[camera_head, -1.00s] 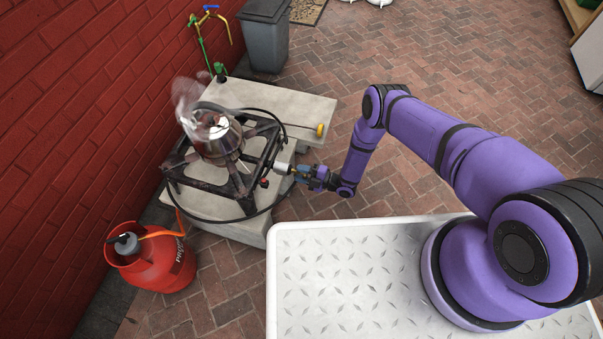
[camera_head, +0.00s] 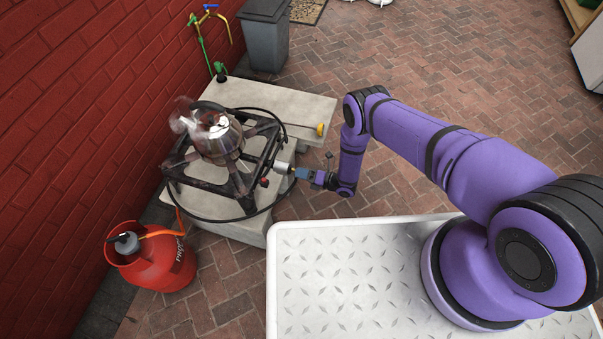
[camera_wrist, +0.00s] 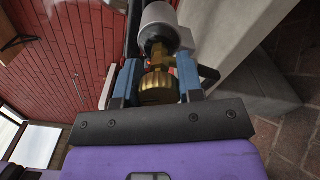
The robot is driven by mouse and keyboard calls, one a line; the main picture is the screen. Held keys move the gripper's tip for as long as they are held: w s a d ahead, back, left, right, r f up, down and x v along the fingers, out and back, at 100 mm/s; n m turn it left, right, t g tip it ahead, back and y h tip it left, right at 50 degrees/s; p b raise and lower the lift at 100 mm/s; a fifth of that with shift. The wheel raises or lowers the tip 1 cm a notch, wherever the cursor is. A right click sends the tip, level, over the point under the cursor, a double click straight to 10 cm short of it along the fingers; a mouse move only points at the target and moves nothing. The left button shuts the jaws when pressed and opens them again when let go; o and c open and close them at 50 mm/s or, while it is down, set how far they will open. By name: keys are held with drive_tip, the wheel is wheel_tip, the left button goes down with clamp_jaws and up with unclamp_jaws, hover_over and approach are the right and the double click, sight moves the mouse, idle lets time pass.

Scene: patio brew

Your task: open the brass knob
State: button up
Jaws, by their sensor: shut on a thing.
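The brass knob (camera_wrist: 158,88) is a ribbed, gold-coloured knob on a short brass valve below a grey cylinder (camera_wrist: 167,26) in the wrist view. My gripper (camera_wrist: 159,80) has its two blue fingers on either side of the knob, shut on it. In the head view my gripper (camera_head: 303,173) is at the right side of the black burner stand (camera_head: 232,170). The knob itself is too small and covered there to make out.
A steaming metal kettle (camera_head: 214,132) sits on the burner stand. A black hose loops around the stand. A red gas bottle (camera_head: 158,262) stands at the lower left by the brick wall (camera_head: 70,100). Pale stone slabs (camera_head: 270,103) lie behind. Open brick paving is at the right.

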drive_tip(key=n, duration=0.4)
drive_tip(key=shift+f+n, duration=0.15)
drive_tip(key=shift+n, duration=0.15)
drive_tip(key=n, duration=0.4)
drive_tip(key=shift+d+n, duration=0.1)
drive_tip(key=shift+n, duration=0.3)
drive_tip(key=o, duration=0.9)
drive_tip(key=v, duration=1)
drive_tip(key=shift+s+d, duration=0.1)
drive_tip(key=shift+d, duration=0.25)
